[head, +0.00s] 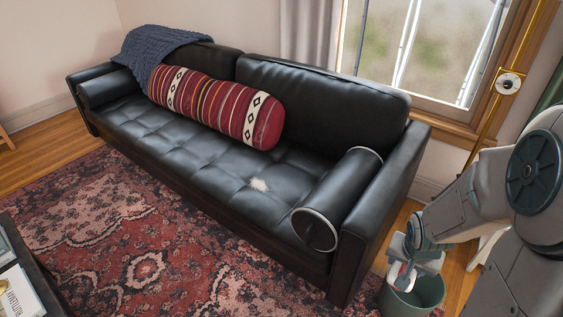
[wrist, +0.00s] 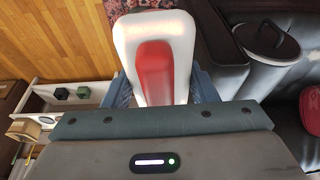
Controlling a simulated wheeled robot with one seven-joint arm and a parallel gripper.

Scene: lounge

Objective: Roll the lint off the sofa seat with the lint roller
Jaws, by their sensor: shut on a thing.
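A pale patch of lint (head: 259,185) lies on the black tufted seat of the sofa (head: 190,135), near its right end. My gripper (head: 412,258) is at the lower right, beyond the sofa's right arm and above a green bin. It is shut on the lint roller (head: 397,274), of which a white and red part shows. In the wrist view the white and red part of the roller (wrist: 155,50) stands between my two blue-grey fingers (wrist: 157,88). Which part of the roller this is, I cannot tell.
The green bin (head: 428,292) stands on the floor beside the sofa. A black bolster (head: 340,198) lies against the sofa's right arm. A striped red bolster (head: 215,105) and a dark blanket (head: 160,48) occupy the back and left. A patterned rug (head: 150,240) lies in front.

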